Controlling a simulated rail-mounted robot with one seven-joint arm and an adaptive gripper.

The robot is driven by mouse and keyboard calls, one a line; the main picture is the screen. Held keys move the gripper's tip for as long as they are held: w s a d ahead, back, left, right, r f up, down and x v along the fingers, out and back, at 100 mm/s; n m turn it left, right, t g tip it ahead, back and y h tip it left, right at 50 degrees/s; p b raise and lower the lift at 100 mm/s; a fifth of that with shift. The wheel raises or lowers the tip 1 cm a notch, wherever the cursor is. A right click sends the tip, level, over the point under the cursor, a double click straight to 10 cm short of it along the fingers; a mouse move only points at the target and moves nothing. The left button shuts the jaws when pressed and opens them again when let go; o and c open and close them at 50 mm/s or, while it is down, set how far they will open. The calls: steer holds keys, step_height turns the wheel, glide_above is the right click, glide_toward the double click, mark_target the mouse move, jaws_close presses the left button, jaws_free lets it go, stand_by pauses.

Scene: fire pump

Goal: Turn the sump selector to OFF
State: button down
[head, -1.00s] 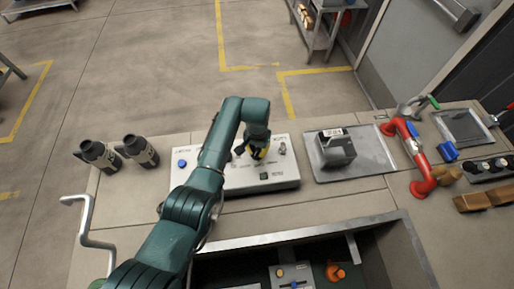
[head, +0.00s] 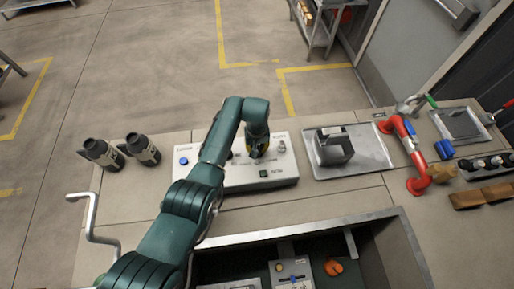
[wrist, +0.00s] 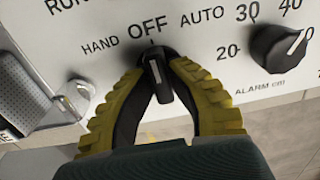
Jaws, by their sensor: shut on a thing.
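The sump selector (wrist: 160,76) is a black knob with a white pointer line on a white panel, under the labels HAND, OFF and AUTO. Its line points up towards OFF, leaning slightly to the left. My gripper (wrist: 162,95) has yellow ribbed fingers, one on each side of the knob, and is shut on it. The fingers cover part of the knob's base. In the head view my gripper (head: 257,148) is over the control panel (head: 225,184), and my arm hides part of the panel and the selector.
A black dial marked ALARM cm (wrist: 280,50) sits close to the right of the selector. A metal plate (wrist: 30,85) is at the left. In the head view, two dark bottles (head: 143,149) stand left of the panel and a tray (head: 375,160) lies to its right.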

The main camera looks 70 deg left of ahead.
steer(key=shift+s+f, duration=0.1)
steer(key=shift+f, duration=0.05)
steer(key=c, duration=1)
jaws_free()
step_height(320, 180, up, 12)
